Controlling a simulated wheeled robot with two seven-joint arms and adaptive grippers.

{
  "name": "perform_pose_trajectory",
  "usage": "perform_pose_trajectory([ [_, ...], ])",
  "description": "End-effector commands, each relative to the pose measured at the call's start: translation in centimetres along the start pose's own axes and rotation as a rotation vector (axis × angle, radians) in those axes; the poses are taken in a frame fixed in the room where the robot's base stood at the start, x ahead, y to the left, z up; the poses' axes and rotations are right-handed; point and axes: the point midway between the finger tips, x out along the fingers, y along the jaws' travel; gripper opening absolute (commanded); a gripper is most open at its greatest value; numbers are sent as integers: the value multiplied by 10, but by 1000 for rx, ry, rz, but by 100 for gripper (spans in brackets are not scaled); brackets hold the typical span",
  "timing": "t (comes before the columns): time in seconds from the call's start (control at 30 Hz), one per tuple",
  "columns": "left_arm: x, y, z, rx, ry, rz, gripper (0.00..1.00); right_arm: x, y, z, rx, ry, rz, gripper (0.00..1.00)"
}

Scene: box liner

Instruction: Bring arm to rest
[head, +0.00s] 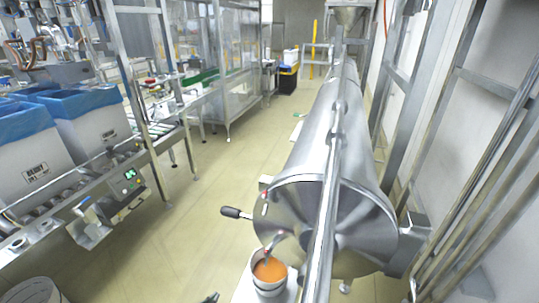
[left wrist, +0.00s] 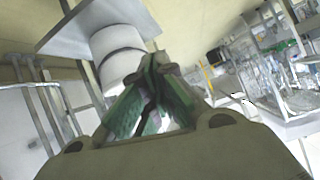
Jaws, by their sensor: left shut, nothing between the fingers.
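My left gripper (left wrist: 156,72) is shut and empty in the left wrist view, its green-padded fingers meeting at the tips. In the head view only a small dark tip (head: 210,297), likely of this gripper, shows at the bottom edge. A white bucket (left wrist: 117,52) stands on a metal shelf just beyond the fingers in the left wrist view; I cannot tell whether they touch. In the head view a white bucket (head: 269,287) with orange contents sits under the spout of the steel drum, right of that tip. My right gripper is not clearly visible.
A roller conveyor (head: 75,185) with blue-lined boxes (head: 85,125) stands at left. A round bin (head: 34,291) is at the lower left. The floor (head: 190,225) between is clear.

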Motion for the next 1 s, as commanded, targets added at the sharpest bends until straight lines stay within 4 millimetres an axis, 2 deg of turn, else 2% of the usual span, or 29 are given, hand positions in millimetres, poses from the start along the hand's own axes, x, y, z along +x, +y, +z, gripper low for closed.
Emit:
perform_pose_trajectory([
  [0.03, -1, -3, 22, 0, -45, -8, 0, 0, 0, 0, 0, 0, 0, 40],
  [0.27, -14, -14, 119, -4, -247, -41, 0, 0, 0, 0, 0, 0, 0, 40],
  [0.5, -44, -12, 217, -24, -451, -64, 0, 0, 0, -1, 0, 1, 0, 40],
  [0.77, -93, 8, 314, -66, -659, -73, 0, 0, 1, -3, 0, 3, 1, 40],
  [1.0, -148, 48, 388, -124, -823, -65, 0, 0, 1, -3, 0, 3, 1, 40],
])
